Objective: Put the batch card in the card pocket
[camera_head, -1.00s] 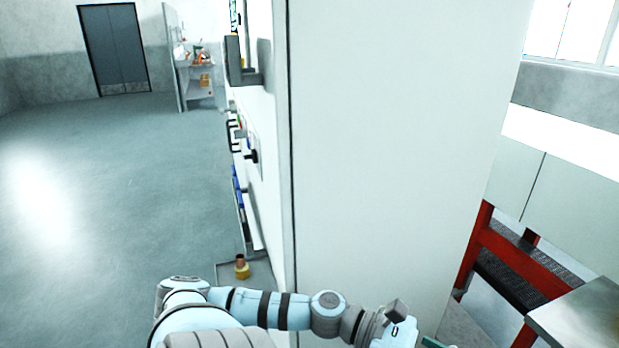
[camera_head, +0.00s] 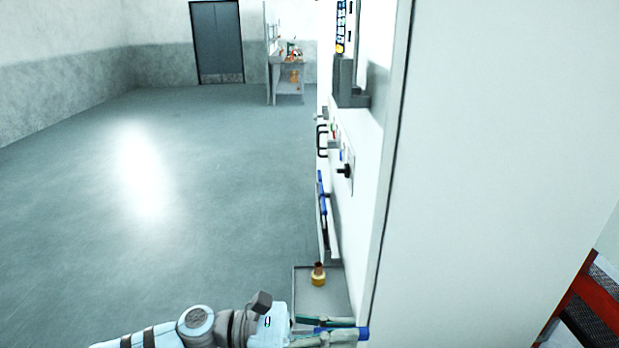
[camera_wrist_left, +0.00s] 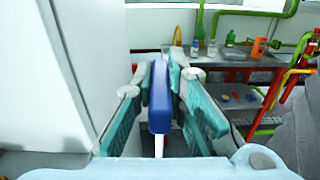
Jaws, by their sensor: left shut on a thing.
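My left gripper (camera_head: 338,330) is at the bottom of the head view, beside the lower part of the cabinet face. Its teal fingers are shut on a blue thing with a white strip below it, which I take for the batch card (camera_wrist_left: 160,97), seen nearly edge-on in the left wrist view. Its blue end (camera_head: 363,333) shows past the fingertips in the head view. A grey open-topped holder (camera_head: 350,90) is fixed high on the cabinet face, seen steeply from the side; I cannot tell whether it is the card pocket. My right gripper is out of view.
A tall white cabinet (camera_head: 480,150) fills the right. Its face carries a black knob (camera_head: 345,171), a dark handle (camera_head: 322,141) and blue parts (camera_head: 322,195). A tray (camera_head: 318,298) with a small brass-coloured piece (camera_head: 318,275) sits low beside it. The floor to the left is clear.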

